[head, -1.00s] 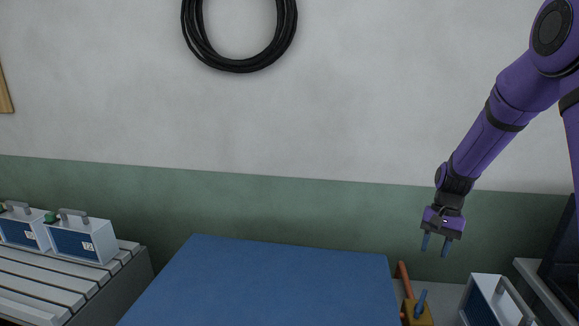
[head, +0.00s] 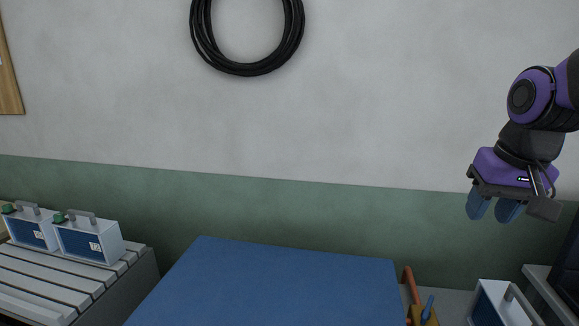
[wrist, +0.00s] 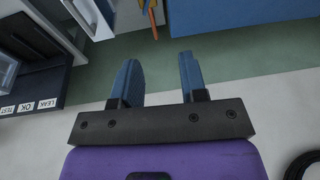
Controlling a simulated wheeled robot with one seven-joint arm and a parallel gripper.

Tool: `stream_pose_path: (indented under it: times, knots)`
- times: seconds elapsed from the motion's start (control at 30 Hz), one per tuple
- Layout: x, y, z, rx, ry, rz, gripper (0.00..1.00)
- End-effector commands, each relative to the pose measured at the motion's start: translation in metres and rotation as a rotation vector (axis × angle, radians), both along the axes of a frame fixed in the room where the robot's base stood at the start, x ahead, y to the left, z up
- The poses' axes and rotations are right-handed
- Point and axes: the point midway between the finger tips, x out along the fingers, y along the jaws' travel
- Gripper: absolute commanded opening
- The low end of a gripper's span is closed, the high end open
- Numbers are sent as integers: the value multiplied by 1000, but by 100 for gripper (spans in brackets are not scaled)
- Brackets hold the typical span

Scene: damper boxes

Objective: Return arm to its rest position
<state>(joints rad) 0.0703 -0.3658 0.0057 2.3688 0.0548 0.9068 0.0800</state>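My gripper (head: 494,207) is raised in front of the wall at the right of the head view, with its two blue fingers pointing down. In the wrist view my gripper (wrist: 160,80) shows its fingers apart with nothing between them. It touches nothing and is clear of the blue-topped table (head: 280,285).
Two boxes with grey handles, a left one (head: 33,228) and a right one (head: 90,240), stand on a slatted bench (head: 60,280) at left. Another box (head: 492,305) stands low at right by a tool holder (head: 428,318). A black cable coil (head: 248,68) hangs on the wall.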

Motion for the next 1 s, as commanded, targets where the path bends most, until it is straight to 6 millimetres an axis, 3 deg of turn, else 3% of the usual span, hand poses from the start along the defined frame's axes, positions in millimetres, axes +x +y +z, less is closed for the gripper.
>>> stream_pose_path:
  times: [0.2, 0.43, 0.63, 1.0]
  knots:
    - [-53, 9, 18, -38, -112, 76, 39]
    - [-93, 13, 23, -71, -200, 136, 39]
    - [-106, 13, 23, -82, -227, 155, 39]
    - [-106, 13, 23, -83, -228, 156, 39]
